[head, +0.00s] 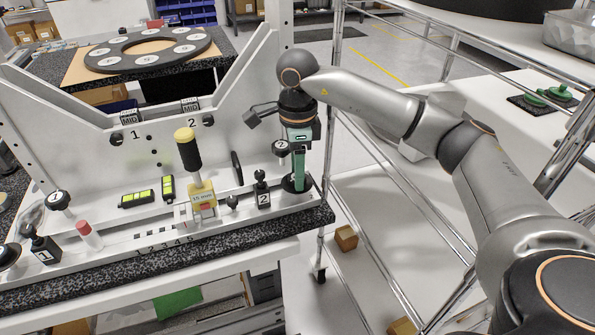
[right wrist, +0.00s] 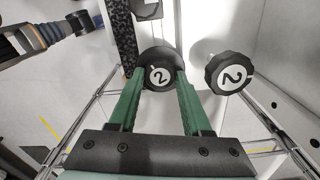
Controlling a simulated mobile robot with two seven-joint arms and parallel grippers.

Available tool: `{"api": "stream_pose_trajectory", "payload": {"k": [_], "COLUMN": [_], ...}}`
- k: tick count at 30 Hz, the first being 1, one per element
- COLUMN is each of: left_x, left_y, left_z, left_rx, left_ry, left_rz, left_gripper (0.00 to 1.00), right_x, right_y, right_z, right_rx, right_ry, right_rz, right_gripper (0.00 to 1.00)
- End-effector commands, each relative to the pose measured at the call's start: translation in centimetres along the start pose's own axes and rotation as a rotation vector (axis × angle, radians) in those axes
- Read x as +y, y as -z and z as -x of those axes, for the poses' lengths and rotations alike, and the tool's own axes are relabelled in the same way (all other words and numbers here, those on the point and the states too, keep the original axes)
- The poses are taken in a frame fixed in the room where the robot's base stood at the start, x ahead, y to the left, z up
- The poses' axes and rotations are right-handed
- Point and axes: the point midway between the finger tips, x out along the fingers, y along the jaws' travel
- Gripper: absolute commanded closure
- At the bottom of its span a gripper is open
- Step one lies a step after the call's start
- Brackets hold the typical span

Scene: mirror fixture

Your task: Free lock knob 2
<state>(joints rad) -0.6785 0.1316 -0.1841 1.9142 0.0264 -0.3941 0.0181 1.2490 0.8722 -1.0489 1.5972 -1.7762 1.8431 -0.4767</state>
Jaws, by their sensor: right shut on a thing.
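My right gripper (head: 298,174) comes down from above at the right end of the white fixture (head: 230,150). In the right wrist view its green fingers (right wrist: 160,88) are shut on the sides of a round black knob (right wrist: 159,60) with a white face marked 2. This held knob (head: 287,187) shows low at the fixture's right end in the head view, partly hidden by the fingers. A second black knob marked 2 (right wrist: 228,73) stands apart, right of the fingers; in the head view this second knob (head: 282,147) is just left of the gripper. My left gripper is out of view.
A black block marked 2 (head: 263,199) is left of the held knob. A yellow-and-black handle (head: 188,150) stands mid-fixture. A knob marked 1 (head: 58,200) is at the left. A metal rack (head: 345,215) runs close under my right arm.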

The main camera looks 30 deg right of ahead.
Motion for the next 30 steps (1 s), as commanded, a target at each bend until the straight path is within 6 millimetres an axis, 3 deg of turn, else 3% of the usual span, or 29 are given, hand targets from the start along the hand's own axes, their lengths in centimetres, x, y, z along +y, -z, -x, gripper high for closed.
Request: {"api": "stream_pose_trajectory", "payload": {"k": [18,30], "left_x": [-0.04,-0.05], "left_y": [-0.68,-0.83], "left_z": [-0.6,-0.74], "left_rx": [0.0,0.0], "left_ry": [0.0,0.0], "left_rz": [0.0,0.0], "left_gripper": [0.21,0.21], "right_x": [-0.13,-0.12], "right_y": [-0.08,-0.11], "right_z": [0.1,0.13], "right_rx": [-0.004,-0.004], "right_ry": [0.004,0.004], "right_rz": [0.555,0.748], "right_gripper": [1.0,1.0]}}
